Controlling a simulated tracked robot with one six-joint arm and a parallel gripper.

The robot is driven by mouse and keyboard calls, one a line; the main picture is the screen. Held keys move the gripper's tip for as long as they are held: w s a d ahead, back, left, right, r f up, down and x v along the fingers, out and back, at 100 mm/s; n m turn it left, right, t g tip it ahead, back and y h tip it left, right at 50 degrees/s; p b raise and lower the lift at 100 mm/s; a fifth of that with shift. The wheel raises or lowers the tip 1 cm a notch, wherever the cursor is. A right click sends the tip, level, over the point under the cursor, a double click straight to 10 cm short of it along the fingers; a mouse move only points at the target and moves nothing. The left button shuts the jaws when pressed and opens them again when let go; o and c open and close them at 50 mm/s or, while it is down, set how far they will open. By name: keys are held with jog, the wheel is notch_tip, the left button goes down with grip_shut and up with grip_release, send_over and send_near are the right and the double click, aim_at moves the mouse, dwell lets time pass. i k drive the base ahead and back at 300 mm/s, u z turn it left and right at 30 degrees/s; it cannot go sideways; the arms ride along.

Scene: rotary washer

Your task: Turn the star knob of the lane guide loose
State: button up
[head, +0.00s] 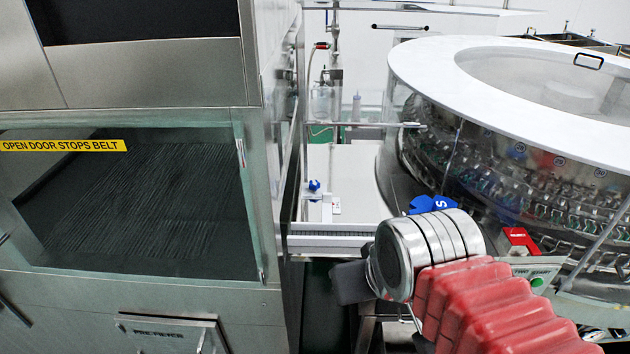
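A small blue knob (314,185) sits on a pale bracket above the white belt surface, near the middle of the head view. It looks like the star knob of the lane guide, but it is too small to make out its lobes. My arm reaches in from the lower right, with red ribbed covering and a silver wrist. A dark grey part at its end, apparently my gripper (350,282), lies below and right of the knob and apart from it. Its fingers cannot be made out, so its opening is hidden.
A metal rail (332,240) runs in front of the belt. The steel cabinet (190,290) with its glass window fills the left. The round washer (460,85) with a clear cover stands right.

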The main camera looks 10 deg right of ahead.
aim_at(314, 186)
jog(key=z, duration=0.3)
jog(key=k, duration=1.05)
jog(key=u, duration=0.7)
jog(key=i, duration=0.95)
jog(key=z, duration=0.05)
